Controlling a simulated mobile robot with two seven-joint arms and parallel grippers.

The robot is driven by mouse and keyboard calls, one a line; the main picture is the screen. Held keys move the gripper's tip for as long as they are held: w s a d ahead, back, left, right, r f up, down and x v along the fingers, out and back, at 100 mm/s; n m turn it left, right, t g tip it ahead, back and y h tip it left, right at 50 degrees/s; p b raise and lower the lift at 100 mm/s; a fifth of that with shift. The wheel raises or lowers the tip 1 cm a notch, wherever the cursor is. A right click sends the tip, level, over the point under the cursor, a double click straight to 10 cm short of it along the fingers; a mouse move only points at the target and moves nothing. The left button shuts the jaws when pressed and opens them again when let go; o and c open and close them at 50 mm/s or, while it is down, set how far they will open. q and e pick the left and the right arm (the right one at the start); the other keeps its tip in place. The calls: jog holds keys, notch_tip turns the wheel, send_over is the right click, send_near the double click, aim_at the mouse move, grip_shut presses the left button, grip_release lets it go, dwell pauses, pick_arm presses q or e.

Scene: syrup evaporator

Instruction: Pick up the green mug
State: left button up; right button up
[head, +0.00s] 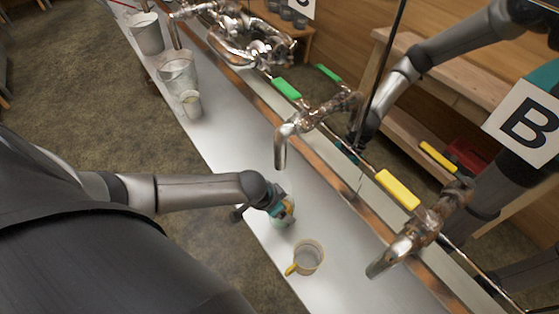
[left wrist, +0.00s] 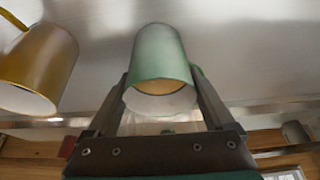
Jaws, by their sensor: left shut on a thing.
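The green mug (left wrist: 160,58) is between the two fingers of my left gripper (left wrist: 160,88) in the left wrist view, its open rim towards the camera. The gripper is shut on it. In the head view my left gripper (head: 284,211) is over the white counter, and only a little of the green mug (head: 281,223) shows below it. I cannot tell whether the mug touches the counter. My right arm comes in from the top right in the head view; its gripper (head: 350,148) is partly hidden near the pipework, and its jaw state is unclear.
A yellow mug (head: 308,257) stands close by on the white counter (head: 232,150); it also shows in the left wrist view (left wrist: 38,68). Metal taps with a green handle (head: 286,88) and a yellow handle (head: 398,190) overhang the counter. Buckets (head: 147,35) stand at the far end.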

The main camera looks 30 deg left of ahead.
pick_arm(q)
grip_shut()
jog(key=shift+r, duration=0.2)
jog(key=shift+s+r, duration=0.15)
jog(key=shift+r, duration=0.1)
jog(key=shift+r+p, duration=0.65)
jog(key=shift+r, duration=2.55)
jog(key=s+a, duration=0.3)
jog(key=s, duration=0.6)
jog(key=s+a, duration=0.4)
jog(key=s, duration=0.4)
jog(key=shift+s+a+p, duration=0.25)
jog(key=shift+s+p, duration=0.1)
jog(key=shift+p, duration=0.1)
